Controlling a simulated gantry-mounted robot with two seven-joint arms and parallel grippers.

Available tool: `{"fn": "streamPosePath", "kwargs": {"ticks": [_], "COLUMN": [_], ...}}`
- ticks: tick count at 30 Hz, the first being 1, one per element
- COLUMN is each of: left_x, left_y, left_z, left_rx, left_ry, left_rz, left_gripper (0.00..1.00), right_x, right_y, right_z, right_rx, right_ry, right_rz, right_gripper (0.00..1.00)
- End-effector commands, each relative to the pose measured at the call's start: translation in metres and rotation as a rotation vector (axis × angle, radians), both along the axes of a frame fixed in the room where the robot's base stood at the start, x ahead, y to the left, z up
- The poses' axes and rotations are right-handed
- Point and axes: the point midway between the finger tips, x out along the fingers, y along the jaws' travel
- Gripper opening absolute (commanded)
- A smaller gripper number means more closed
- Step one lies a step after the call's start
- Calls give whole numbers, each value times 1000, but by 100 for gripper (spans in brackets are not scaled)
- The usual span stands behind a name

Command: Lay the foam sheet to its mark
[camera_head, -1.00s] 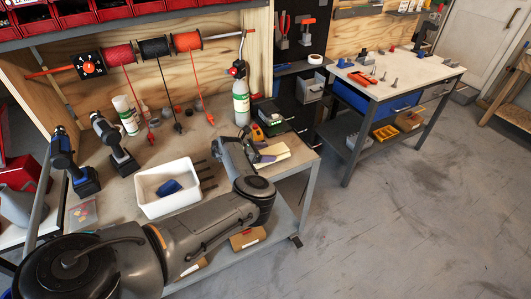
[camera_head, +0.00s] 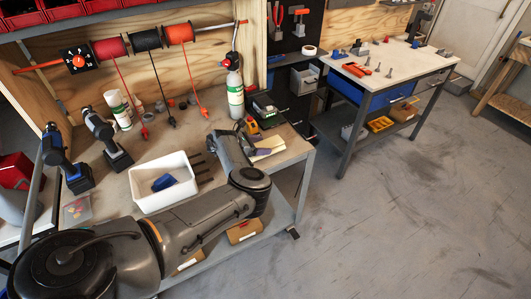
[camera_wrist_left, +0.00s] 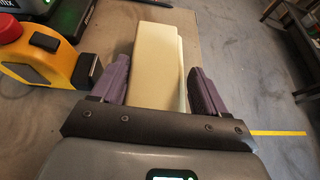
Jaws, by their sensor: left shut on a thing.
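The foam sheet (camera_wrist_left: 155,65) is a pale yellow, flat, long piece. In the left wrist view it lies lengthwise between the purple fingers of my left gripper (camera_wrist_left: 160,68), which is shut on it. Both sheet and gripper also show in the head view, where the foam sheet (camera_head: 271,146) is near the right end of the brown workbench and my left gripper (camera_head: 258,151) partly covers it. I cannot tell whether the sheet touches the benchtop. No mark for it can be made out on the bench. My right gripper is not in view.
A yellow-and-black tool with a red knob (camera_wrist_left: 40,50) stands close left of the gripper. A white bin (camera_head: 164,183) and a gas bottle (camera_head: 235,95) stand on the workbench (camera_head: 292,153). A yellow strip (camera_wrist_left: 278,132) shows on a grey surface at right. Open floor lies right.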

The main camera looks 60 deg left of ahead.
Motion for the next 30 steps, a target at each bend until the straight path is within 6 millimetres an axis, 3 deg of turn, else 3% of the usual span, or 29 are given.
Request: {"fn": "streamPosePath", "kwargs": {"ticks": [29, 30], "left_x": [0, 0], "left_y": [0, 0], "left_z": [-6, -6], "left_rx": [0, 0], "left_ry": [0, 0], "left_rz": [0, 0], "left_gripper": [45, 77], "right_x": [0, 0], "right_y": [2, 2], "right_z": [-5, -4], "right_rx": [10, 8], "right_ry": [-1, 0], "right_rz": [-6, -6], "right_gripper": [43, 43]}}
